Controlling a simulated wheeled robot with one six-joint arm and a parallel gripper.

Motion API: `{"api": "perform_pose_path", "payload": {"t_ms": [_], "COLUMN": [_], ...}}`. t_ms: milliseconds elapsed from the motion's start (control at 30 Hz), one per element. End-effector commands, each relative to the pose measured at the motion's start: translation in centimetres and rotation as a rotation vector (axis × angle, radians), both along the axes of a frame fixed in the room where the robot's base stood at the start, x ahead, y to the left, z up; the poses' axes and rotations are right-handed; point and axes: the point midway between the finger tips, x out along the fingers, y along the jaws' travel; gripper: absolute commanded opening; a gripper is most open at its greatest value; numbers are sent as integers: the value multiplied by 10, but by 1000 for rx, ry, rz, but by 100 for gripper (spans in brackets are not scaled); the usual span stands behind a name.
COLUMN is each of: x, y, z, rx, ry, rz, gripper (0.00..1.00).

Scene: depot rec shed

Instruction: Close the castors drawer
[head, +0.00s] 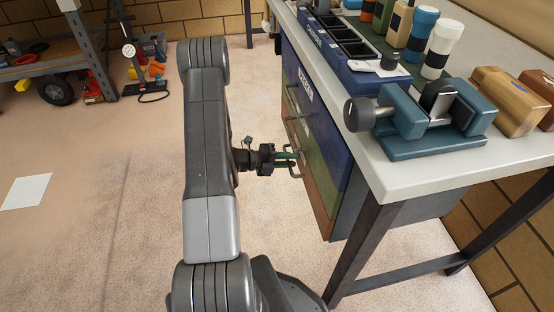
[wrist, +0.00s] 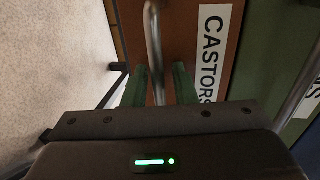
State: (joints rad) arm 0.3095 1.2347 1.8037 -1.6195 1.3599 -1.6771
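The castors drawer (wrist: 197,25) has a brown front with a white CASTORS label (wrist: 211,50). In the head view its brown front (head: 318,200) is low on the cabinet under the bench, below a green front. How far it stands out is not clear. Its metal bar handle (wrist: 153,35) runs between the two green fingers of my gripper (wrist: 160,85), with small gaps showing beside the bar. In the head view my gripper (head: 288,159) is at the cabinet front, level with the handle. The fingers are apart. The fingertips' depth behind the bar is hard to judge.
The green drawer front (wrist: 262,70) is beside the brown one in the wrist view. The bench top (head: 420,165) carries a blue vise (head: 430,125) and a blue tray. A bench leg (head: 360,245) stands near the drawers. Open floor (head: 100,220) lies left.

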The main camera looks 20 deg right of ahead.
Motion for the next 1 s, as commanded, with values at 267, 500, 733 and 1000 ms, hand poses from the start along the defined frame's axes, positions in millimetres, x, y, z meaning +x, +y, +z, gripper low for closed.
{"api": "perform_pose_path", "payload": {"t_ms": [267, 500, 733, 1000], "x": [11, 21, 29, 32], "y": [38, 82, 115, 130], "z": [10, 19, 25, 27], "rx": [1, 1, 0, 1], "ry": [0, -1, 1, 1], "rz": [8, 8, 6, 3], "gripper": [25, 25, 25, 25]}}
